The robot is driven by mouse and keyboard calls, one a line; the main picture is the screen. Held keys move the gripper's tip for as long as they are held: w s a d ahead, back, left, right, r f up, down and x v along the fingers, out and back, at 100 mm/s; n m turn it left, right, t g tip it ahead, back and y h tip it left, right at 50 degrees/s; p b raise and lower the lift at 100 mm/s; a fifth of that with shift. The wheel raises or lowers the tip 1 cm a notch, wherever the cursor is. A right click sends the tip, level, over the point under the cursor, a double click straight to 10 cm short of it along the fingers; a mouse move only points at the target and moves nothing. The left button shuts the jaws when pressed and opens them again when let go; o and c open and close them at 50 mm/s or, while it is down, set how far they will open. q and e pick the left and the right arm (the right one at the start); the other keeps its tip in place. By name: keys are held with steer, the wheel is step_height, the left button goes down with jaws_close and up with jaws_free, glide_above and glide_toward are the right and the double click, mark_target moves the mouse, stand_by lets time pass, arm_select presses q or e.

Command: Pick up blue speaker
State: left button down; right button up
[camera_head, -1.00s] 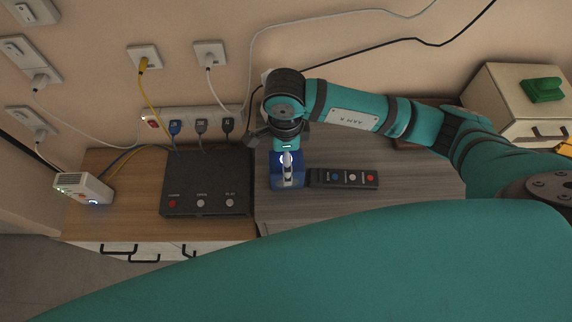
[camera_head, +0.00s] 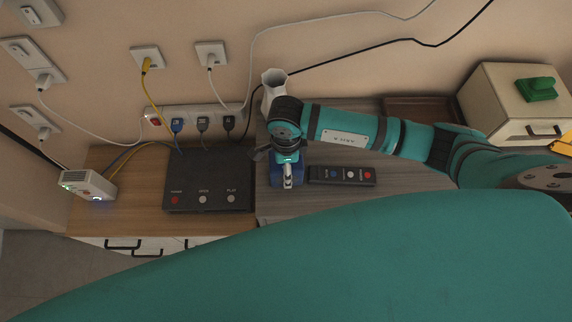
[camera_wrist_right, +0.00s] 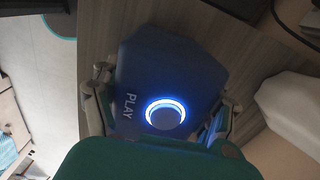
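The blue speaker (camera_head: 276,176) stands on the grey wooden top, just left of the remote and mostly under my right gripper (camera_head: 288,170). In the right wrist view the speaker (camera_wrist_right: 140,65) fills the middle, with a glowing white-blue ring button and the word PLAY. My right gripper (camera_wrist_right: 163,98) has its fingers spread wide, one on each side of the speaker. I cannot make out whether the fingers press on it. My left gripper is not in view.
A dark remote (camera_head: 342,176) lies close to the right of the speaker. A black box (camera_head: 207,182) with buttons is to the left. A white vase (camera_head: 273,86) stands behind. A cream drawer box (camera_head: 492,101) is at the right. Cables run along the wall.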

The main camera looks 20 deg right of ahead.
steer(key=c, duration=0.9)
steer(key=shift+r, duration=0.2)
